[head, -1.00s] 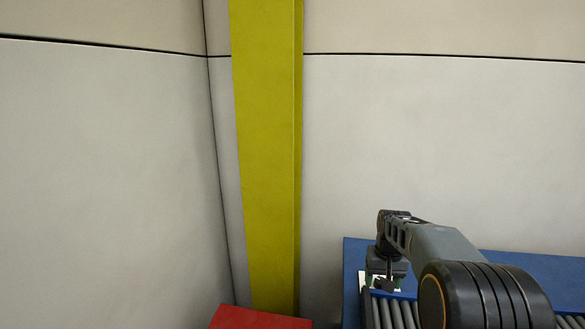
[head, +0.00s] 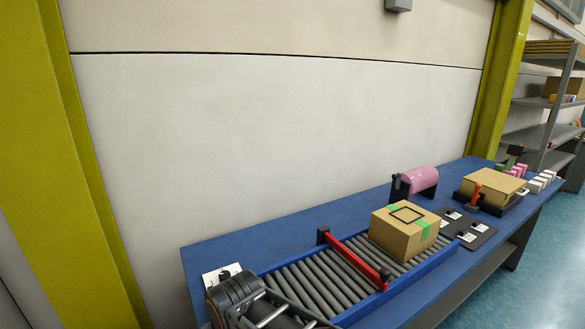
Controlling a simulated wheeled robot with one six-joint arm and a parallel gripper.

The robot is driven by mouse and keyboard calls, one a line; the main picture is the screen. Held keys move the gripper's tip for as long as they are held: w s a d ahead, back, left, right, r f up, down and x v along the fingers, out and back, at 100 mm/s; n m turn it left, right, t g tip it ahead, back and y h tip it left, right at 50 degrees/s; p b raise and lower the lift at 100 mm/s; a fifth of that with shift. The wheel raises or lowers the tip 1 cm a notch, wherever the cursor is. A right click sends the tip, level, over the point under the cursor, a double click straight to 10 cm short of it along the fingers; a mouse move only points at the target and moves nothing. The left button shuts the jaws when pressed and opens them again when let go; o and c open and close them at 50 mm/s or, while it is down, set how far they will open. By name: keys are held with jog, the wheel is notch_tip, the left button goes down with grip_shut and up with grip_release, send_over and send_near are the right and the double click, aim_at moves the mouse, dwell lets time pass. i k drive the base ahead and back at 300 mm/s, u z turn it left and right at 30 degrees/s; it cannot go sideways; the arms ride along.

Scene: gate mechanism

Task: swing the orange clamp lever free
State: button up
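The orange clamp lever (head: 475,191) stands upright at the near left corner of a dark tray (head: 494,207) on the far right part of the blue bench. A flat cardboard box (head: 493,187) sits in that tray, beside the lever. The lever is small in the head view, and I cannot tell whether it presses on the box. My arm shows at the bottom left, over the near end of the roller conveyor, well away from the lever. I cannot make out my gripper.
A red bar (head: 352,258) crosses the roller conveyor (head: 310,283). A taped cardboard box (head: 404,232) stands behind it on the rollers. Grey shelves (head: 540,135) stand at the far right.

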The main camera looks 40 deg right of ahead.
aim_at(477, 195)
jog(key=z, duration=0.25)
jog(key=k, duration=1.05)
jog(key=z, duration=1.95)
jog(key=i, duration=0.45)
jog(key=u, duration=0.1)
jog(key=k, duration=0.35)
jog(key=z, duration=0.6)
jog(key=i, duration=1)
jog(key=z, duration=0.8)
jog(key=i, duration=1.45)
jog(key=u, duration=0.7)
jog(key=i, duration=0.9)
jog(key=u, duration=0.9)
